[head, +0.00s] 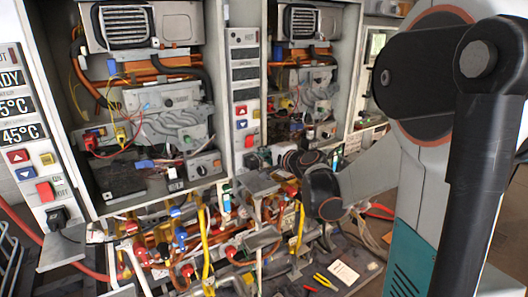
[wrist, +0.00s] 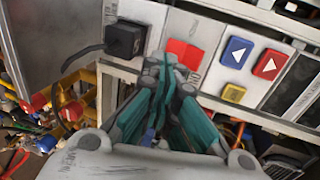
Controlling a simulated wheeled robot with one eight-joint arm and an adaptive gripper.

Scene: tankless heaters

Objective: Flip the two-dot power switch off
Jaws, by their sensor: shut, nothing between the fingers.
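A red power switch (wrist: 182,56) shows in the wrist view on a light grey control panel, between a black plug (wrist: 125,40) and the arrow buttons. My gripper (wrist: 168,66) is shut and empty, with its teal fingertips at the switch's lower edge. I cannot tell whether they touch it. The fingers cover part of the switch, and its dot marks and on/off position cannot be made out. In the head view, one red switch (head: 45,191) is on the left panel and another (head: 250,140) is on the middle panel.
A blue arrow button (wrist: 236,51), a red arrow button (wrist: 269,66) and a yellow button (wrist: 233,93) sit right of the switch. Pipes and valves (head: 180,245) crowd the space below the heaters. A yellow-handled tool (head: 325,281) lies on the floor.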

